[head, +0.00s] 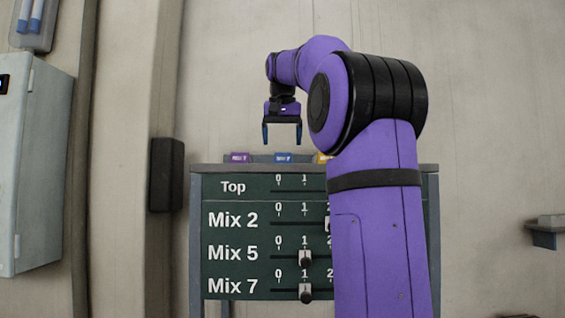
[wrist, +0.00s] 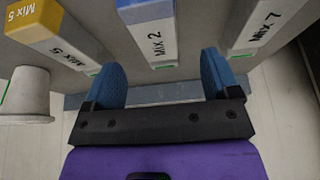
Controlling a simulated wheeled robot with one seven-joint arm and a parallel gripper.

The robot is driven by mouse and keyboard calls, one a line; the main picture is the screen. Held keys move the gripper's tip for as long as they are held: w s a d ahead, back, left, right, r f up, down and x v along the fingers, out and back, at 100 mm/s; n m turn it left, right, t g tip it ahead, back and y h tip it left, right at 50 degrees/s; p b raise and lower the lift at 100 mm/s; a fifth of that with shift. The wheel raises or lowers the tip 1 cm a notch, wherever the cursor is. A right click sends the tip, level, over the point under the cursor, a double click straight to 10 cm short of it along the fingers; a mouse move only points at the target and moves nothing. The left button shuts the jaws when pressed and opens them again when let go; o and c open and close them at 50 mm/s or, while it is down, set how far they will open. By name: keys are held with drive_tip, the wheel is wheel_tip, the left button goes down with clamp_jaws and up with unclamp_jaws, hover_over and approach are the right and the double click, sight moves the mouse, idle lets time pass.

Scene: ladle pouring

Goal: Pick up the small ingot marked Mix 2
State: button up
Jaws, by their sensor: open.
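The Mix 2 ingot (head: 283,158) is a small blue block with a white label, standing on the grey bench top (head: 215,168) behind the panel. In the wrist view the Mix 2 ingot (wrist: 152,30) is at the top centre, label readable. My gripper (head: 282,140) hangs fingers down above the blue ingot in the head view, open and empty. In the wrist view its two blue fingers (wrist: 160,78) are apart, and the ingot's near end shows between and beyond them, with no visible contact. The ingot's far end is cut off by the frame.
A yellow Mix 5 ingot (wrist: 52,40) and a Mix 7 ingot (wrist: 264,28) stand on either side. The green slider panel (head: 235,235) fronts the bench. My arm hides its right part.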

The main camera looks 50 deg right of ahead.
sight(283, 154)
drive_tip(key=shift+x, duration=2.55)
drive_tip(key=c, duration=1.3)
